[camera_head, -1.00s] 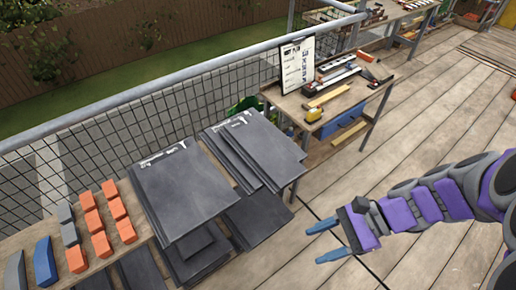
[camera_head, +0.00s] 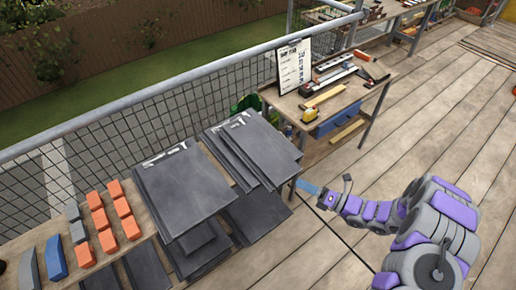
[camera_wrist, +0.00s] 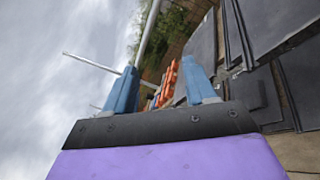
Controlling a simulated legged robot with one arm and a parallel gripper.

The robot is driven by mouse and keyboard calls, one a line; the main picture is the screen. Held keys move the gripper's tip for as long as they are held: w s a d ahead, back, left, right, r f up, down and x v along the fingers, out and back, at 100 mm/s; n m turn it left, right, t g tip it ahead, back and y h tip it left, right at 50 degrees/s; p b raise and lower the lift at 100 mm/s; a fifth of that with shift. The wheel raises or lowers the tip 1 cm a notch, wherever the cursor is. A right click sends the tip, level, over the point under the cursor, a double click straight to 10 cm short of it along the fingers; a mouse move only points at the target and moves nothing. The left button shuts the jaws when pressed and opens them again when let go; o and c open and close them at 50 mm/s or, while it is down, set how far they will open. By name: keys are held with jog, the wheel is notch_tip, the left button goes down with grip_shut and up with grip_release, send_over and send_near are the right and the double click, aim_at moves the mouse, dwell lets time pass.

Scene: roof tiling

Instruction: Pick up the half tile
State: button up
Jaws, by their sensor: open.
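Dark grey roof tiles lie in two stacks on the bench, a left stack (camera_head: 185,190) of wide tiles and a right stack (camera_head: 262,150) whose tiles are offset from each other. More dark tiles lie on a lower level, among them a smaller piece (camera_head: 196,238) under the left stack. I cannot tell for sure which one is the half tile. My gripper (camera_head: 308,188) is right of the right stack, apart from the tiles, with its blue fingers pointing left. In the wrist view its two fingers (camera_wrist: 160,82) are spread and hold nothing. Dark tiles (camera_wrist: 270,90) show at the right there.
Orange blocks (camera_head: 105,240), grey blocks and a blue curved piece (camera_head: 56,258) lie at the left of the bench. A mesh railing (camera_head: 110,130) runs behind. A tool table (camera_head: 345,108) with a clipboard stands beyond. Wooden deck is free at the right.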

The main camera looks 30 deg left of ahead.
jog(key=w+d+f+m+t+p, duration=0.1)
jog(key=w+f+m+t, duration=0.2)
jog(key=f+m+t, duration=0.65)
jog(key=m+g+h, duration=0.1)
jog(key=m+h, duration=0.1)
jog(key=m, duration=0.1)
send_near(285, 176)
jog(key=shift+n, duration=0.35)
jog(key=x, duration=0.5)
jog(key=shift+w+f, duration=0.15)
jog(key=shift+f, duration=0.2)
jog(key=x, duration=0.1)
jog(key=b+x, duration=0.1)
jog(key=x, duration=0.3)
jog(key=shift+w+f+b, duration=0.3)
jog(key=shift+f, duration=0.1)
jog(key=shift+w+a, duration=0.15)
jog(key=shift+a, duration=0.3)
jog(key=shift+d, duration=0.2)
jog(key=shift+c, duration=0.2)
jog(key=shift+d+r, duration=0.15)
jog(key=shift+d, duration=0.05)
jog(key=shift+c, duration=1.4)
jog(key=shift+a, duration=0.2)
grip_shut()
